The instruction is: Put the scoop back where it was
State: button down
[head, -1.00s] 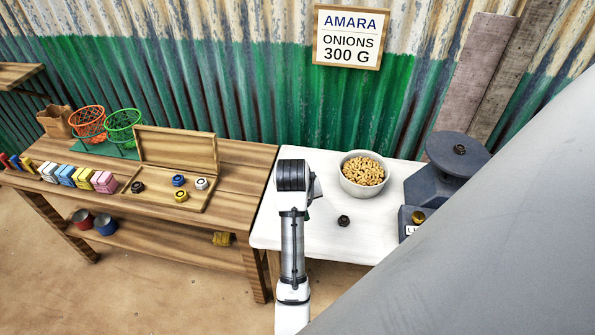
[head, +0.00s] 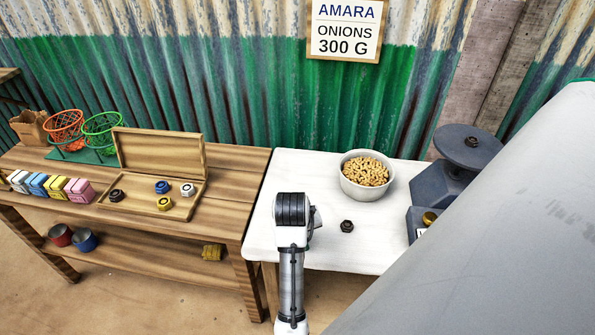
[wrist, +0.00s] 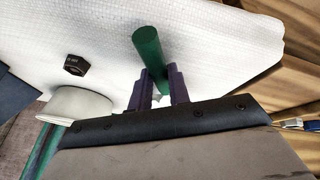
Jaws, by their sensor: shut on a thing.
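A green rod-like handle (wrist: 147,45), seemingly the scoop's, stands out between the purple fingers of my gripper (wrist: 160,74) in the wrist view. My gripper is shut on it, over the white table (wrist: 215,30). The scoop's other end is hidden. In the head view my own wrist covers the gripper and the scoop, at the left part of the white table (head: 380,258). A pale bowl (head: 368,190) full of tan pieces stands toward the back of that table, also partly visible in the wrist view (wrist: 75,103).
A black hexagonal weight (head: 347,226) lies on the white table, right of my arm. A dark scale (head: 440,185) stands at the right. A wooden bench (head: 228,190) at the left holds an open weight box (head: 135,205), coloured blocks and two wire baskets (head: 103,128).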

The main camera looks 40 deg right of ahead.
jog(key=shift+r, duration=0.1)
jog(key=shift+s, duration=0.1)
jog(key=c, duration=1.3)
grip_release()
jog(key=shift+r, duration=0.25)
jog(key=shift+p+v, duration=4.4)
jog(key=shift+v, duration=1.35)
jog(key=shift+a+f, duration=0.1)
jog(key=shift+a, duration=0.05)
